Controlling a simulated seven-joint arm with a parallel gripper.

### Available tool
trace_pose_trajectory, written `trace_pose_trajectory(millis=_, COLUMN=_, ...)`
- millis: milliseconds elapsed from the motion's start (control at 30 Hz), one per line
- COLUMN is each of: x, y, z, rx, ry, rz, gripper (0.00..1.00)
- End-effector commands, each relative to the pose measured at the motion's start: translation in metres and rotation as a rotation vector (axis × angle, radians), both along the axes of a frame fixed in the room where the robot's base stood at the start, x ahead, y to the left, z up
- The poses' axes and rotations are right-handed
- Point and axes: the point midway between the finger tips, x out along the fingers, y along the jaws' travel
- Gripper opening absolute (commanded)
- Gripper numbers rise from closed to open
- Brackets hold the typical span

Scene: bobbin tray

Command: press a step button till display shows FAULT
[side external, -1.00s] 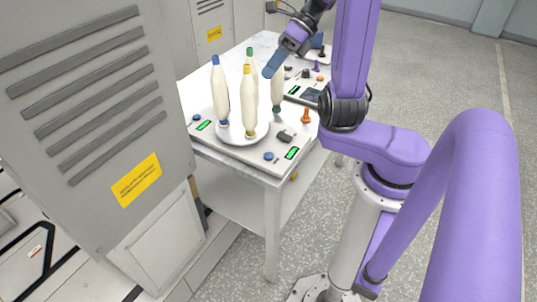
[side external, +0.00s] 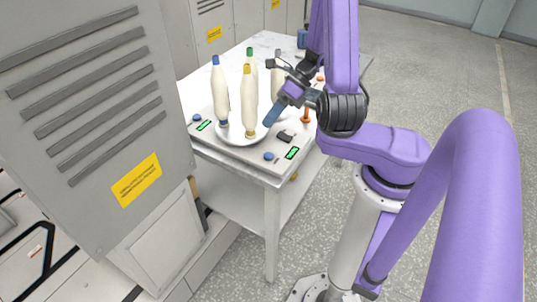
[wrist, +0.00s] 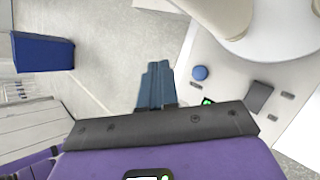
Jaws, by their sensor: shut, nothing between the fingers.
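My gripper (side external: 268,122) is shut and empty, with blue fingers pointing down above the near right part of the bobbin tray (side external: 240,154). In the wrist view my fingers (wrist: 155,82) are left of a round blue button (wrist: 200,73) and apart from it in the picture. That view also shows part of a green-lit display (wrist: 208,101), partly hidden behind my gripper body. In the side view a blue button (side external: 269,156) and a green display (side external: 292,153) sit at the near corner. Another blue button (side external: 197,118) and display (side external: 204,125) sit at the left. The display text is too small to read.
Cream bobbins (side external: 249,100) with coloured tips stand on a round white plate (side external: 240,138), left of my gripper. A dark block (side external: 285,136) and an orange peg (side external: 306,113) are on the right. A grey cabinet (side external: 90,110) stands left. A blue bin (wrist: 43,52) is on the floor.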

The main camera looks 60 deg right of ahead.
Motion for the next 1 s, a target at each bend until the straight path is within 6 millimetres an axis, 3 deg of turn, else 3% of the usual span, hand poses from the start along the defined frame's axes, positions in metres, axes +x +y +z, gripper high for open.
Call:
trace_pose_trajectory(millis=367, x=0.000, y=0.000, z=-0.010, rx=0.003, ry=0.002, rz=-0.002, gripper=0.00)
trace_pose_trajectory(millis=1000, x=0.000, y=0.000, z=-0.081, rx=0.002, ry=0.002, rz=0.000, gripper=0.00)
